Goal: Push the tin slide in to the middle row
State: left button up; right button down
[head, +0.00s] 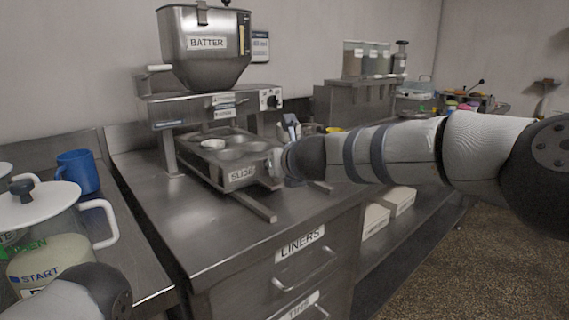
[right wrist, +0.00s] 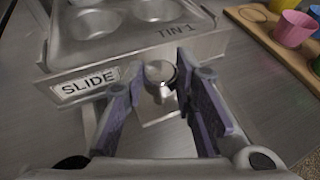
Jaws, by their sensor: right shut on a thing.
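The metal slide (head: 240,175), labelled SLIDE, sits on rails under the batter machine and sticks out toward the front. It carries a muffin tin (head: 228,147) with round cups; one cup at the back left looks pale. In the right wrist view the slide's front (right wrist: 120,72) and the tin (right wrist: 132,38), marked TIN 1, fill the top. My right gripper (right wrist: 165,88) is shut on the round metal knob (right wrist: 160,72) at the slide's front. My right arm hides this grip in the head view. My left gripper is out of view; only part of my left arm shows at lower left.
The batter hopper (head: 205,45) hangs above the machine. A blue mug (head: 78,172) and a white-lidded jar (head: 45,235) stand at the left. A wooden board with coloured cups (right wrist: 293,28) lies to the right. The front counter (head: 190,225) is clear.

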jog(key=shift+f, duration=0.15)
jog(key=c, duration=1.3)
grip_release()
jog(key=v, duration=1.2)
jog(key=shift+a+r, duration=0.1)
jog(key=shift+r, duration=0.1)
